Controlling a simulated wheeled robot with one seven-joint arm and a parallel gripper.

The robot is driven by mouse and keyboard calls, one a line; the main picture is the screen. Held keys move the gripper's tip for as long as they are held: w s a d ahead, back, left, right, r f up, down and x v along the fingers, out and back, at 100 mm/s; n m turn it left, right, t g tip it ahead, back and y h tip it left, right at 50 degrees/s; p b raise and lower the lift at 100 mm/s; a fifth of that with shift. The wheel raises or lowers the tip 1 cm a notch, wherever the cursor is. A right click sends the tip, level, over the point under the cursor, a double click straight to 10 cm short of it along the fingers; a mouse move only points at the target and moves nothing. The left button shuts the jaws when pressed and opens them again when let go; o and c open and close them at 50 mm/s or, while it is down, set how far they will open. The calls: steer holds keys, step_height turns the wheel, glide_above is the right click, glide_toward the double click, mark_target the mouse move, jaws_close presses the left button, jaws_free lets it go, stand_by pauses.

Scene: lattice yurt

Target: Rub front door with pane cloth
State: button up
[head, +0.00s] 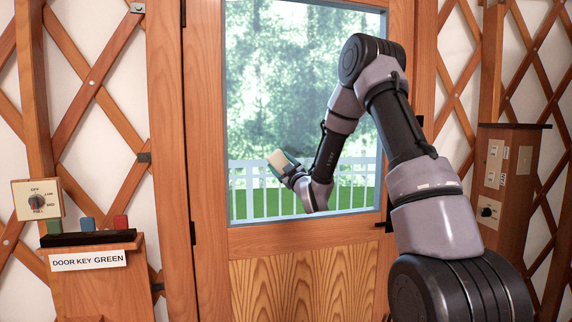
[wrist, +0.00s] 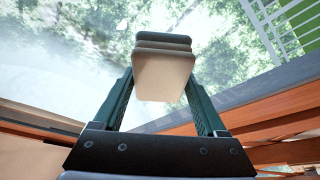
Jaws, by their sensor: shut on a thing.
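The front door (head: 305,268) is wooden with a large glass pane (head: 270,90) in its upper part; trees and a white railing show through it. The pane also fills much of the wrist view (wrist: 60,70), with a whitish haze at its left. My gripper (head: 286,166) is in front of the lower left of the pane. In the wrist view my gripper (wrist: 161,82) is shut on the pane cloth (wrist: 163,75), a thick cream folded pad with grey-green layers at its far end. The cloth also shows in the head view (head: 277,161). I cannot tell whether it touches the glass.
At the left a wooden stand (head: 100,285) labelled "DOOR KEY GREEN" holds coloured blocks, below a dial box (head: 37,199). A wooden cabinet (head: 508,190) with switches stands at the right. Lattice walls flank the door.

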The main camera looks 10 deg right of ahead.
steer(key=shift+a+r, duration=0.2)
steer(key=shift+r, duration=0.8)
steer(key=shift+w+d, duration=0.15)
steer(key=shift+d, duration=2.05)
steer(key=shift+w+d, duration=0.15)
steer(key=shift+d, duration=2.05)
steer(key=shift+d+f, duration=0.1)
steer(key=shift+d, duration=3.2)
steer(key=shift+s, duration=0.1)
steer(key=shift+s+d, duration=0.1)
steer(key=shift+s, duration=2.8)
steer(key=s, duration=0.3)
steer(key=shift+d, duration=0.1)
